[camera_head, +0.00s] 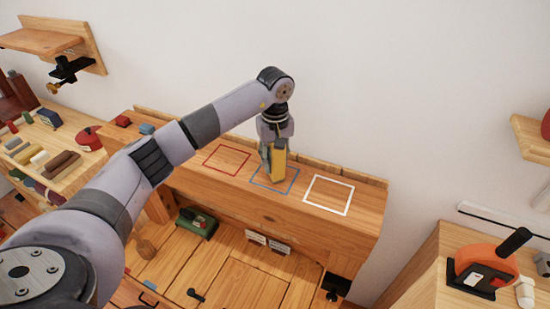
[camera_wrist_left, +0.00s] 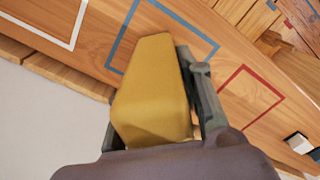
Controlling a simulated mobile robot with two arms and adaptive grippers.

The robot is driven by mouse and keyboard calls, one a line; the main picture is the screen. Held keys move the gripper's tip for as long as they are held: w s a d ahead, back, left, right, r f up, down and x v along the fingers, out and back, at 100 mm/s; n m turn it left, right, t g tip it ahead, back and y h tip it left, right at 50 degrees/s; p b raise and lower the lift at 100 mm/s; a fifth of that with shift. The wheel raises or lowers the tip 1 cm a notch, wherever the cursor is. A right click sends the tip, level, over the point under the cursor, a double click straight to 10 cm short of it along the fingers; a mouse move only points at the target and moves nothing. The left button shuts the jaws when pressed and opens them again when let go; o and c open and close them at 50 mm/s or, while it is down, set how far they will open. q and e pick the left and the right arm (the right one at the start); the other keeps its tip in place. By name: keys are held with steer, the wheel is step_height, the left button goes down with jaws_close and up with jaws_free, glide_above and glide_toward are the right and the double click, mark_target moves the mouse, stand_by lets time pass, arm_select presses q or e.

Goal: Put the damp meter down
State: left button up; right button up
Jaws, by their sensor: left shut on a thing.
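The damp meter (camera_wrist_left: 155,95) is a yellow block-like body and fills the middle of the left wrist view. My left gripper (camera_head: 272,160) is shut on it, with dark fingers on both sides. In the head view the yellow damp meter (camera_head: 279,167) hangs upright over the blue square outline (camera_head: 288,191) on the wooden shelf (camera_head: 350,222). Whether its lower end touches the shelf cannot be told. The red square outline (camera_head: 207,163) lies to the left and the white square outline (camera_head: 347,207) to the right; both are empty. My right gripper is not in view.
A low wooden backboard runs along the wall side. A green tool (camera_head: 196,223) lies on the lower surface. An orange tool (camera_head: 482,262) stands on the right bench.

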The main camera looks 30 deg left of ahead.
arm_select(q)
steer(key=shift+f, duration=0.2)
steer(key=o, duration=1.3)
steer(key=shift+r, duration=0.1)
steer(key=shift+c, duration=0.2)
steer(key=shift+r, duration=0.45)
step_height(320, 180, up, 11)
steer(key=b, duration=0.3)
steer(key=shift+f, duration=0.2)
steer(key=shift+r, duration=0.4)
